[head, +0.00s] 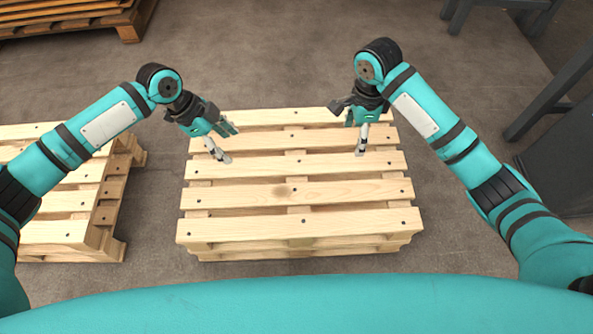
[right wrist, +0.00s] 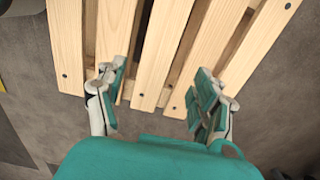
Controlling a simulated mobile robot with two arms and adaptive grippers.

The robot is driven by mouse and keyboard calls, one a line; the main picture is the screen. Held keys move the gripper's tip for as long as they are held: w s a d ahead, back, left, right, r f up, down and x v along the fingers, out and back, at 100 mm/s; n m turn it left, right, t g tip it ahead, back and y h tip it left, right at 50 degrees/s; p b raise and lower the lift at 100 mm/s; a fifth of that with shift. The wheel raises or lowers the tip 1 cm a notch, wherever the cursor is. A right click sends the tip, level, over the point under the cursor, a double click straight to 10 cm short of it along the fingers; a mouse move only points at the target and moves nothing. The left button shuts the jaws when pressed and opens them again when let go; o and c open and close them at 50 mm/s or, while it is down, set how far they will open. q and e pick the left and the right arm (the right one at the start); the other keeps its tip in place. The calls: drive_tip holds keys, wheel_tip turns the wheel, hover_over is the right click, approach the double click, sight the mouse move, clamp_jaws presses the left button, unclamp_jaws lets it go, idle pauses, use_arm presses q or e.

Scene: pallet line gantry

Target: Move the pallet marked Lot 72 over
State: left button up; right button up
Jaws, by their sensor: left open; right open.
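A light wooden pallet (head: 300,193) lies flat on the floor in front of me in the head view, and its slats also fill the top of the right wrist view (right wrist: 205,40). No Lot 72 marking is readable on it. My left gripper (head: 226,144) is over the pallet's far left part, its fingers pointing down. My right gripper (head: 358,138) is over the far right part. In the right wrist view the fingers of the right gripper (right wrist: 158,105) are apart, near the slat ends, with nothing held between them. Both grippers are open and empty.
A second light pallet (head: 70,205) lies to the left, with a floor gap between. A stack of darker orange wood pallets (head: 75,18) is at the top left. Dark grey frame legs (head: 550,95) stand at the right. The floor beyond the middle pallet is clear.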

sight(251, 166)
use_arm(q)
drive_tip(key=x, duration=1.3)
drive_tip(key=shift+r, duration=0.1)
use_arm(e)
wheel_tip(251, 166, down, 13)
drive_tip(key=shift+r, duration=0.1)
use_arm(q)
drive_tip(key=c, duration=1.3)
use_arm(e)
drive_tip(key=c, duration=1.3)
use_arm(q)
clamp_jaws()
use_arm(e)
clamp_jaws()
use_arm(q)
drive_tip(key=shift+r, duration=0.1)
